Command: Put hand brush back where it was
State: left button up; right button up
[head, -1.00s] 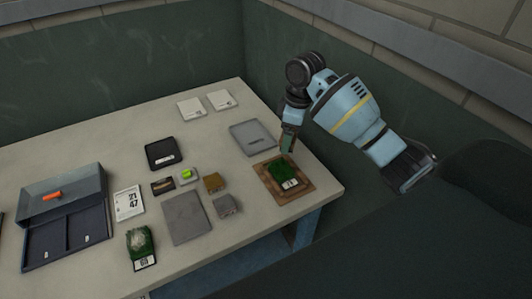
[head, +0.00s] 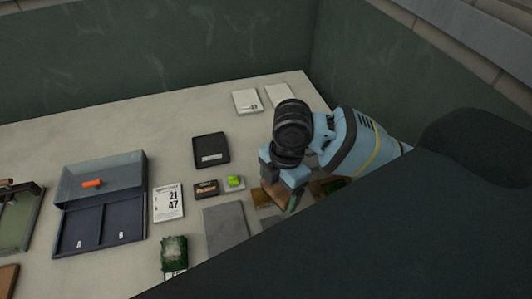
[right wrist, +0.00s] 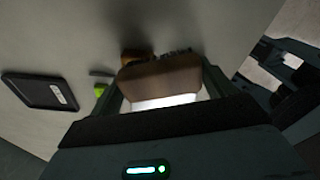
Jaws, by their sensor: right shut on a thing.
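The hand brush appears to be the brown wooden-looking piece (right wrist: 160,78) between the jaws of my right gripper (right wrist: 162,98) in the right wrist view. A bright white strip shows at its near edge, and dark bristle-like bits show beyond it. In the head view my right gripper (head: 282,192) is low over the right part of the table, beside the tan block (head: 261,198). My arm hides most of what it holds and the turf sample behind it. I cannot tell whether the brush touches the table. My left gripper is not in view.
White cards (head: 247,101) lie at the back. The back left is clear.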

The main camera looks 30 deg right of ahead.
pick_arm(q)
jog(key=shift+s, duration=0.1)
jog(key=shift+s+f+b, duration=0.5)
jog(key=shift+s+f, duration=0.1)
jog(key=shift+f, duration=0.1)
pick_arm(e)
jog(key=w+d, duration=0.2)
jog(key=w, duration=0.2)
jog(key=w+d+f, duration=0.1)
jog(key=w+d, duration=0.2)
jog(key=w, duration=0.1)
jog(key=w+d, duration=0.2)
jog(key=w, duration=0.3)
jog(key=shift+d+f, duration=0.2)
jog(key=shift+d, duration=0.05)
jog(key=shift+w+d, duration=0.2)
jog(key=shift+w, duration=0.1)
notch_tip(320, 180, down, 3)
jog(key=shift+f, duration=0.15)
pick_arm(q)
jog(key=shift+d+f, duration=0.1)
pick_arm(e)
jog(key=shift+f, duration=0.1)
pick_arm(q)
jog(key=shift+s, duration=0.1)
pick_arm(e)
jog(key=shift+f, duration=0.1)
